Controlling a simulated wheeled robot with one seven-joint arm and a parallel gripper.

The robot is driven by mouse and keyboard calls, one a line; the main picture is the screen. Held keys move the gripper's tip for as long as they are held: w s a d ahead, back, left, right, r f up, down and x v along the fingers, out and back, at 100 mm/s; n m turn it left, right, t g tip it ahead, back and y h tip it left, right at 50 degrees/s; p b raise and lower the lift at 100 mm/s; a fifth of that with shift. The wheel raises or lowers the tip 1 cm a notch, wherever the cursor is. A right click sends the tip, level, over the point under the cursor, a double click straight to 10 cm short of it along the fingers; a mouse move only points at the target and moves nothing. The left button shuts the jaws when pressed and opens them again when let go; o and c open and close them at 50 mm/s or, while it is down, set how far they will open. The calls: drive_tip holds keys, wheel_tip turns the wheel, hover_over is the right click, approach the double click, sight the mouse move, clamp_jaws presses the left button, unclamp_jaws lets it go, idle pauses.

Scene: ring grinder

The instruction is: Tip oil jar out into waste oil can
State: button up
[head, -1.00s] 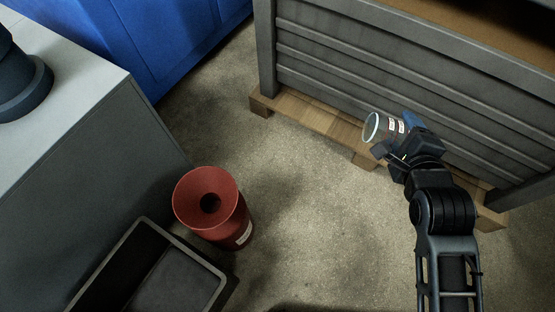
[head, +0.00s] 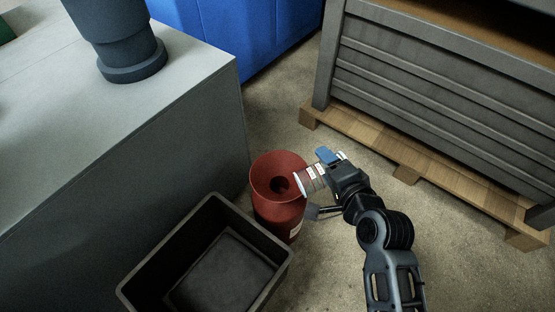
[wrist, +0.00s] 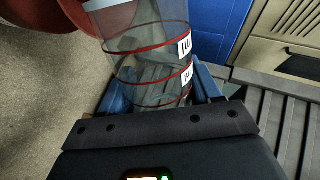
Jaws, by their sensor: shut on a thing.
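The oil jar (head: 312,179) is a clear jar with red bands and white labels. My gripper (head: 327,176) is shut on it and holds it tilted on its side, mouth towards the left. The jar also shows between the blue fingers in the wrist view (wrist: 150,60). The waste oil can (head: 264,176) is a red can with a funnel top and a dark central hole, standing on the floor. In the head view the jar's mouth overlaps the right rim of the can's funnel. I cannot tell the height between them, nor see the jar's contents.
A black open bin (head: 270,254) stands against the can's left front. A grey cabinet (head: 190,130) is behind the bin at left. A grey slatted crate (head: 430,95) on a wooden pallet (head: 390,150) is at right. Bare floor lies between can and pallet.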

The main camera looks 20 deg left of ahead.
drive_tip(key=s+a+n+g+y, duration=0.35)
drive_tip(key=a+n, duration=0.45)
drive_tip(key=a, duration=0.7)
drive_tip(key=s+a+r+n+t+b, duration=0.1)
drive_tip(key=s+r+n+t, duration=0.1)
drive_tip(key=s+n+t, duration=0.1)
drive_tip(key=s+a+r+n+t+y+b, duration=0.1)
drive_tip(key=s+a+r+n+t, duration=0.1)
drive_tip(key=s+n, duration=0.4)
drive_tip(key=shift+a+r+t+b, duration=0.2)
drive_tip(key=shift+r+t+b, duration=0.1)
drive_tip(key=shift+t, duration=0.15)
drive_tip(key=shift+s+r, duration=0.1)
drive_tip(key=shift+r, duration=0.05)
